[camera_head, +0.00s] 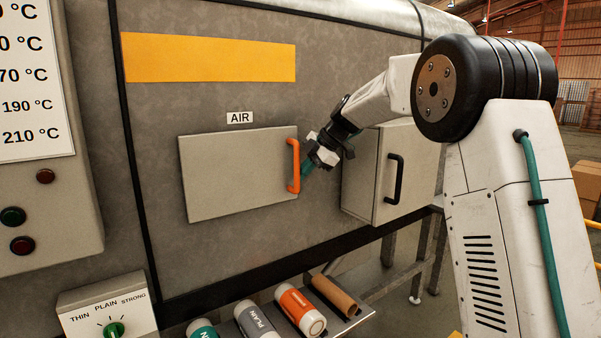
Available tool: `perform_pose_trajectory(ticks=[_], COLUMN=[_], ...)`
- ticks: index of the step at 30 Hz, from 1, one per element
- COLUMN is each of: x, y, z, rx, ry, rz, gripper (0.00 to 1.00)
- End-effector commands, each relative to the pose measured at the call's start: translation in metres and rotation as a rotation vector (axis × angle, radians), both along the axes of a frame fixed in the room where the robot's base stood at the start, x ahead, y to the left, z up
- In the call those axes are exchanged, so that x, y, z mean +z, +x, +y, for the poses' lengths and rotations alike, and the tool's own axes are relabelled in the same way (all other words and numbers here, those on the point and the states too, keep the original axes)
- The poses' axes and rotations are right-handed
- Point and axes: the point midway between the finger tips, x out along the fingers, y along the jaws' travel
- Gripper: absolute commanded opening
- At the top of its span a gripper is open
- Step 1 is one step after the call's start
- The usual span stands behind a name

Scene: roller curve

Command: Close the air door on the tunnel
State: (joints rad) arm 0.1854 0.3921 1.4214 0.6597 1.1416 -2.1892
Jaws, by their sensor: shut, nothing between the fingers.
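The air door (235,175) is a flat grey panel with an orange handle (293,166) on its right edge, below the AIR label (240,118). It is on the front of the grey tunnel (215,105). The panel looks nearly flat against the tunnel; whether it is fully closed I cannot tell. My gripper (308,171) is shut and empty, just right of the orange handle. Its teal fingertips are close to the handle; whether they touch it I cannot tell.
A grey box (360,178) with a black handle (393,180) juts out right of my gripper. Several rolls, including an orange one (300,311), lie on a shelf below. A dial box (108,308) and a temperature panel (35,200) stand at left.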

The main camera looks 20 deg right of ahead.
Motion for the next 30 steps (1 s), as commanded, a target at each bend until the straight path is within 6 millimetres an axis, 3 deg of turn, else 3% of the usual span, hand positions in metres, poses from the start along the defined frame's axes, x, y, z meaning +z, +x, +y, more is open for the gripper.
perform_pose_trajectory(ticks=[4, 9, 16, 23, 27, 29, 30], x=[0.020, 0.050, 0.073, 0.078, 0.077, 0.066, 0.052], y=[-0.017, -0.030, -0.040, -0.043, -0.042, -0.046, -0.051], z=[-0.022, -0.032, -0.047, -0.050, -0.051, -0.054, -0.056], rx=[-0.007, 0.003, 0.005, -0.003, -0.112, -0.212, -0.296], ry=[-0.002, -0.002, -0.003, 0.000, 0.038, 0.062, 0.077], rz=[0.000, 0.002, 0.006, 0.012, 0.078, 0.159, 0.234], gripper=[0.00, 0.00, 0.00, 0.00, 0.00, 0.00, 0.00])
